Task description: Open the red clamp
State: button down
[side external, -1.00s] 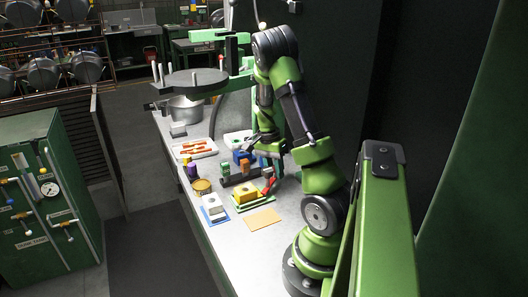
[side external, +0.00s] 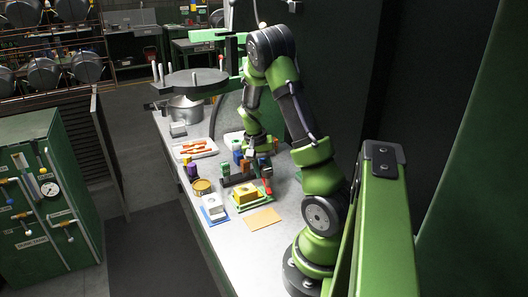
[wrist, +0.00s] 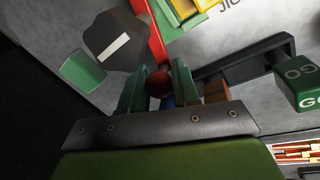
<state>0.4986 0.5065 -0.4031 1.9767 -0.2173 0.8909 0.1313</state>
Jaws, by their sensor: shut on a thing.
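The red clamp handle (wrist: 156,42) runs down from the top of the wrist view to a dark red ball end (wrist: 159,85). My gripper (wrist: 159,82) is shut on this ball end, with a green finger on either side. In the side view the red clamp (side external: 267,186) stands at the right of the yellow block on its green base, and my gripper (side external: 256,163) is at its upper end. The clamp's mechanism is too small to make out there.
A yellow block (side external: 246,197) sits on a green base beside the clamp. A dark bar with coloured blocks (side external: 238,179) lies close behind. A flat tan board (side external: 262,219) is in front. A tray of orange items (side external: 195,149) and a pot (side external: 186,110) stand further back.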

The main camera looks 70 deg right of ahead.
jog(key=shift+a, duration=0.1)
dwell(0.3)
jog(key=c, duration=0.9)
grip_release()
jog(key=shift+o, duration=0.2)
jog(key=w+a+r, duration=0.1)
jog(key=w+r, duration=0.2)
jog(key=r, duration=1.3)
jog(key=shift+r, duration=0.3)
jog(key=shift+w+d, duration=0.1)
jog(key=shift+w, duration=0.05)
jog(key=w+a+n+t, duration=0.3)
jog(key=a+n+t, duration=0.2)
jog(key=a, duration=1)
jog(key=s+a+r+n+t+y, duration=0.1)
jog(key=s+a+r+n+t, duration=0.1)
jog(key=a, duration=0.6)
jog(key=s+a+r+n+t+y, duration=0.1)
jog(key=s+a+r+n+t, duration=0.1)
jog(key=a, duration=0.7)
jog(key=shift+s+r+n+y, duration=0.35)
jog(key=shift+s+n+y, duration=0.1)
jog(key=shift+n, duration=0.15)
